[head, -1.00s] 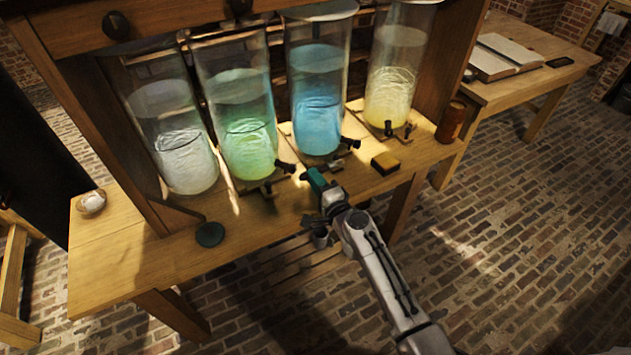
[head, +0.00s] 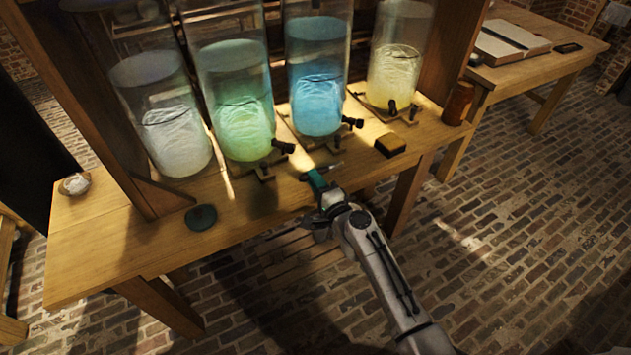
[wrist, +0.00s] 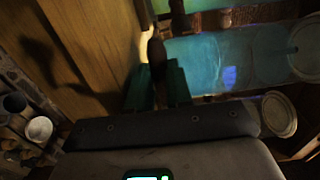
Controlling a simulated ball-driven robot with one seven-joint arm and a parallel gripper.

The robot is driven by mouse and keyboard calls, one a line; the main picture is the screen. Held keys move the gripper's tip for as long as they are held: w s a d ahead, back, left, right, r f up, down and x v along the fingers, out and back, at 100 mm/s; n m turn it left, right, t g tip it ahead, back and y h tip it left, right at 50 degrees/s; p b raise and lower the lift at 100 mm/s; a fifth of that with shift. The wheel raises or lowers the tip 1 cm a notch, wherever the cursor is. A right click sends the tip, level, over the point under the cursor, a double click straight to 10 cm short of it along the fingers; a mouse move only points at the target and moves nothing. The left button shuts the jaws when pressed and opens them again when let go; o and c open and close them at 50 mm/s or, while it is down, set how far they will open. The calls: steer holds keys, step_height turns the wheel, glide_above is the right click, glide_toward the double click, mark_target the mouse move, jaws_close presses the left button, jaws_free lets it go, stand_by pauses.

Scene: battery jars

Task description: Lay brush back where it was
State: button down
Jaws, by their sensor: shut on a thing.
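The brush (wrist: 157,58) shows in the wrist view as a dark brown, narrow piece between my two teal fingers. My gripper (head: 316,179) is shut on it. In the head view a thin dark piece of the brush (head: 334,166) sticks out beside the fingertips; the rest is hidden by the gripper. My gripper is near the front edge of the wooden bench (head: 110,250), in front of the blue jar. I cannot tell whether the brush touches the bench top.
Several glass jars with taps stand along the bench, among them a green jar (head: 243,125) and a blue jar (head: 317,95). A yellow-and-black block (head: 390,145) lies right of my gripper. A dark round disc (head: 201,217) lies at the left front. Bench between disc and gripper is clear.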

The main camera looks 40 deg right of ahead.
steer(key=shift+f, duration=0.2)
steer(key=c, duration=0.9)
jaws_free()
steer(key=shift+c, duration=0.2)
steer(key=shift+f, duration=0.15)
steer(key=shift+s+f, duration=0.1)
steer(key=shift+a, duration=0.1)
steer(key=shift+s+f, duration=0.1)
steer(key=shift+s, duration=0.2)
steer(key=v, duration=1)
steer(key=shift+r+b, duration=0.45)
steer(key=shift+r, duration=0.05)
